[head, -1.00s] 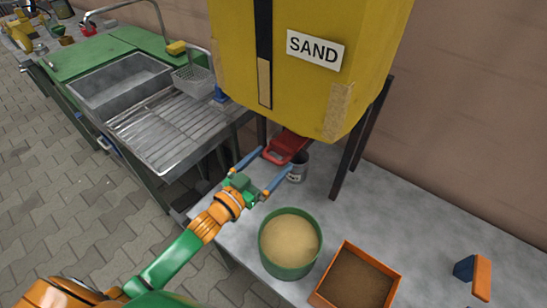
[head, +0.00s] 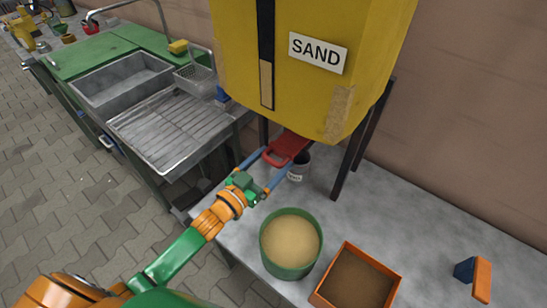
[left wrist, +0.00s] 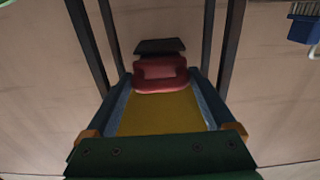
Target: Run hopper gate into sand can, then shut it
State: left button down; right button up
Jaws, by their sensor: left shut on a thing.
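The yellow hopper (head: 300,100) with a SAND label stands on dark legs over the grey bench. Its red gate (head: 290,146) sticks out below the body, towards my arm. The red handle also shows in the left wrist view (left wrist: 160,84), between the fingertips. My left gripper (head: 276,160) is shut on the gate handle, with one blue finger on each side. My right gripper is not in view.
A green tub of sand (head: 290,265) and an orange box of brown material (head: 342,293) stand at the bench's front. A blue and orange block (head: 481,278) lies at right. A steel sink (head: 165,125) is left. The bench between box and wall is clear.

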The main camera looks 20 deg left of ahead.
pick_arm(q)
jog(key=shift+s+a, duration=0.2)
jog(key=shift+s, duration=0.4)
grip_release()
jog(key=shift+d, duration=0.1)
jog(key=v, duration=0.7)
